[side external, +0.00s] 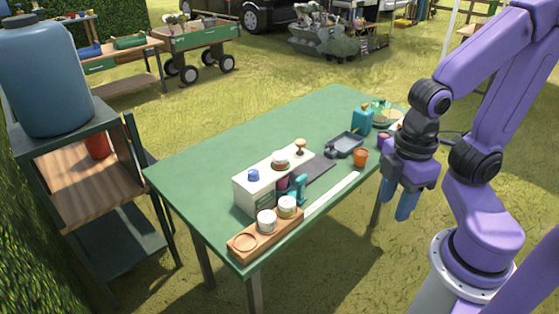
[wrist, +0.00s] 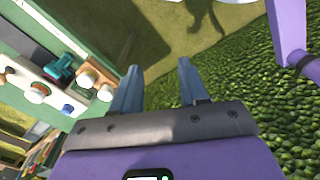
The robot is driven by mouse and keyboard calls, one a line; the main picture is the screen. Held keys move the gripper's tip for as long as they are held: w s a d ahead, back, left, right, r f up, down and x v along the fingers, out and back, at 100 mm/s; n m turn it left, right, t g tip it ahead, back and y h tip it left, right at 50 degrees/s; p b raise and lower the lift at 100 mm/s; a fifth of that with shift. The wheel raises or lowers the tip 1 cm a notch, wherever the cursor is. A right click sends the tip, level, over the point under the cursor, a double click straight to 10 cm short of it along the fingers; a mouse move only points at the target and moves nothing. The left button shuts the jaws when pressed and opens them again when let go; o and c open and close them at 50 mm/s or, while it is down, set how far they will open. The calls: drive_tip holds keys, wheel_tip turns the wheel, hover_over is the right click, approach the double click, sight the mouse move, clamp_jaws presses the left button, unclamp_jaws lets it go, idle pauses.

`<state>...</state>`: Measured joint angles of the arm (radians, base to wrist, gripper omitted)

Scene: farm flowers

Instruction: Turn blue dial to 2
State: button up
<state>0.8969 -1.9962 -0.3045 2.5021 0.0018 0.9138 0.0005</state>
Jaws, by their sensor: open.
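The blue dial (side external: 253,175) is a small knob on top of the left end of a white box (side external: 244,197) on the green table. It also shows in the wrist view (wrist: 67,109), at the left. The number it points to is too small to read. My gripper (side external: 399,204) is open and empty, with its blue fingers hanging down off the right side of the table. It is well apart from the dial. In the wrist view the open fingers (wrist: 158,66) have only ground and grass between and beyond them.
A red-and-white knob (side external: 281,159) and a wooden knob (side external: 300,146) stand on the same box. In front are a teal object (side external: 297,190) and a wooden tray (side external: 243,253) with two white-sided jars. A grey pan (side external: 345,146), orange cup (side external: 360,158) and teal bottle (side external: 363,121) stand farther right.

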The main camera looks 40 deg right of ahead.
drive_tip(key=shift+o, duration=0.3)
drive_tip(key=o, duration=0.3)
drive_tip(key=w+a+r+m, duration=0.1)
drive_tip(key=w+a, duration=0.2)
drive_tip(key=w, duration=0.2)
drive_tip(key=w+a+r, duration=0.2)
drive_tip(key=w, duration=0.4)
drive_tip(key=m, duration=0.3)
hover_over(253, 172)
wheel_tip(253, 172, down, 18)
drive_tip(key=shift+d+r, duration=0.1)
drive_tip(key=shift+r, duration=0.1)
drive_tip(key=c, duration=1)
